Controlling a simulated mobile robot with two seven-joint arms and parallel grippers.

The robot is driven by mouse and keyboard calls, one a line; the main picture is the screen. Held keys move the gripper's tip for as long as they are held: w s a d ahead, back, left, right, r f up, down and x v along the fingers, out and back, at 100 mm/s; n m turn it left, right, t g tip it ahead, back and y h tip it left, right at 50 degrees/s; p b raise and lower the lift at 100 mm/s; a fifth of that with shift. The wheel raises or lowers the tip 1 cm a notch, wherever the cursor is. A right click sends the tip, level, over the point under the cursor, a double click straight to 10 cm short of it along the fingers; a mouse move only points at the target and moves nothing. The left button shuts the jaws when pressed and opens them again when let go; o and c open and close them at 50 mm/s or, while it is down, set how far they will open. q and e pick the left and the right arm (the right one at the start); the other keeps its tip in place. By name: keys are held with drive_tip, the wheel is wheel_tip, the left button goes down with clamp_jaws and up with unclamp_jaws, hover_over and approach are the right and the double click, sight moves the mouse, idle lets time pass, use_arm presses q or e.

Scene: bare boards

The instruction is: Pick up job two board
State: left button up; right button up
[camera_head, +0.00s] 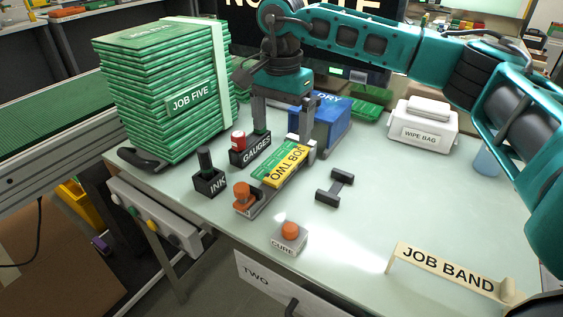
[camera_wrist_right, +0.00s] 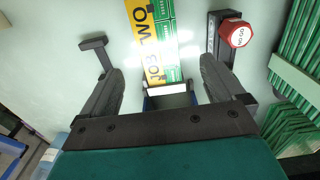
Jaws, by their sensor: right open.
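The job two board (camera_head: 272,172) is a narrow green board with a yellow JOB TWO label. It lies on a grey holder with an orange knob (camera_head: 242,192) at its near end. My right gripper (camera_head: 285,138) is open, pointing down over the board's far end, with one finger to each side. In the right wrist view the board (camera_wrist_right: 150,38) runs up from between the open fingers, apart from both, with glare across it. Whether the fingertips reach down to the board's height I cannot tell. My left gripper is not in view.
A JOB FIVE stack (camera_head: 165,100) stands left. The GAUGES holder (camera_head: 250,152) is close beside the gripper, the INK holder (camera_head: 209,183) nearer. A blue DRY box (camera_head: 325,125) stands behind. A dark bar-shaped piece (camera_head: 335,188) and CURE button (camera_head: 289,236) lie right and in front.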

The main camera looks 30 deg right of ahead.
sight(282, 160)
wheel_tip(282, 160, down, 7)
drive_tip(key=shift+s+r+b, duration=0.1)
drive_tip(key=shift+r+b, duration=0.05)
drive_tip(key=shift+b, duration=0.25)
drive_tip(key=shift+r, duration=0.1)
drive_tip(key=c, duration=1.2)
